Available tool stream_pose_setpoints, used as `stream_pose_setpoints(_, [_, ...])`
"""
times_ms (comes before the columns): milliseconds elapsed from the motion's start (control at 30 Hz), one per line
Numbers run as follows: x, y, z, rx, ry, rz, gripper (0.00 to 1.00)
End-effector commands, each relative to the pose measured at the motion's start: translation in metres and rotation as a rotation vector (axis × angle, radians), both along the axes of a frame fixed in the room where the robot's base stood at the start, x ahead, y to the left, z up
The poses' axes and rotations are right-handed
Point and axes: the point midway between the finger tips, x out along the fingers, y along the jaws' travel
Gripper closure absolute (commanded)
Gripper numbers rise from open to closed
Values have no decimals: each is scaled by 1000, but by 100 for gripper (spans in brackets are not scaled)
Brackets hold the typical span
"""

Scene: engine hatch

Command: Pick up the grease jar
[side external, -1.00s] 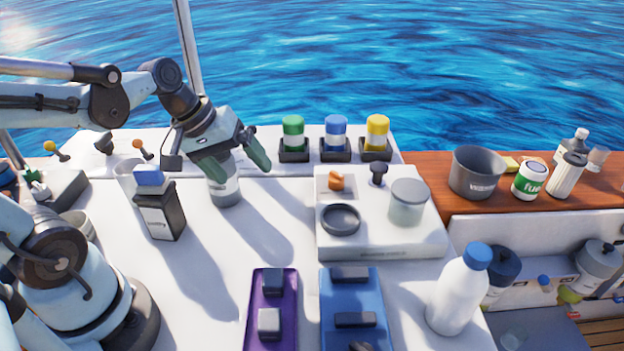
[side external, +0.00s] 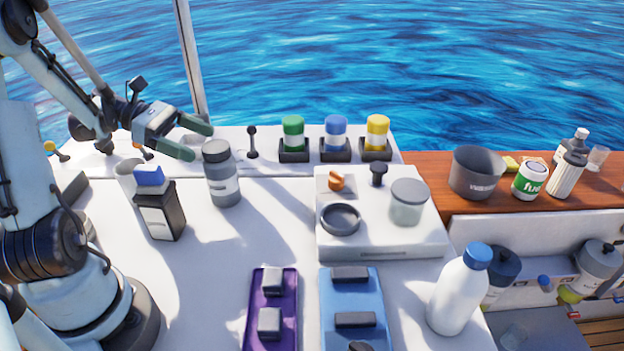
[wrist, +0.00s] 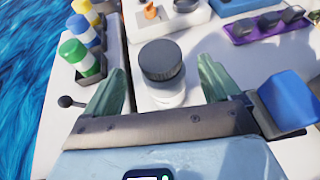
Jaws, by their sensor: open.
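A grey jar with a dark lid and a pale label (side external: 222,178) stands upright on the white deck, left of centre; I cannot read its label. My gripper (side external: 203,143) is open and empty, just behind and left of the jar's lid, with its fingers pointing right. In the wrist view the jar (wrist: 163,78) shows beyond and between the two open green fingers (wrist: 161,75). I see no contact between fingers and jar. A second, translucent jar with a grey lid (side external: 407,205) stands on the raised white panel.
A dark box bottle with a blue cap (side external: 160,210) stands close left of the grey jar, with a clear cup (side external: 128,175) behind it. Green, blue and yellow capped canisters (side external: 336,138) line the back. Free deck lies right of the jar.

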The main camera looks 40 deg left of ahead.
Motion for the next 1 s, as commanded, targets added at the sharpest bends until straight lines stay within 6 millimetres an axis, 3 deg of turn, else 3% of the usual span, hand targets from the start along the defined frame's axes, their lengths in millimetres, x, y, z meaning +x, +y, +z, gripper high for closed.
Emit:
stream_pose_setpoints(533, [35, -49, -25, -3, 0, -4, 10])
stream_pose_setpoints(867, [40, -55, -28, -1, 0, 0, 10])
stream_pose_setpoints(1000, [40, -55, -28, -1, 0, 0, 28])
